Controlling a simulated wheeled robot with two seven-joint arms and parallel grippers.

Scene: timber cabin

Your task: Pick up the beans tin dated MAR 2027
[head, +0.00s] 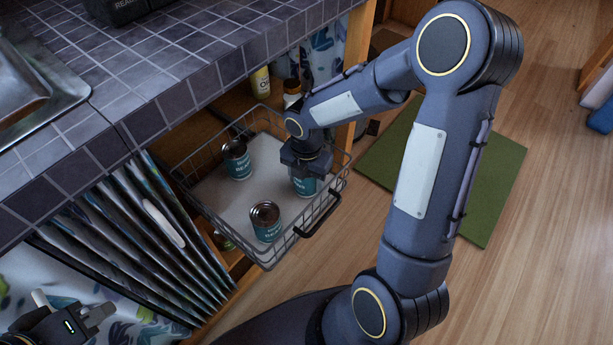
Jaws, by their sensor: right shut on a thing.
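A pulled-out wire basket (274,262) holds three tins with teal labels. One tin (236,160) stands at the back left, and another tin (266,222) stands at the front. The third tin (306,188) is at the right, under my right gripper (304,172), which is shut on its upper part from above. Its top is hidden by the gripper. I cannot read a date on any tin. My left gripper (72,322) is at the bottom left corner, away from the basket; its finger opening does not show clearly.
A tiled counter (190,60) with a metal sink (30,90) overhangs the basket's left side. A gathered patterned curtain (150,240) hangs at left. Bottles (260,82) stand on the shelf behind. A green mat (480,190) lies on the wooden floor at right.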

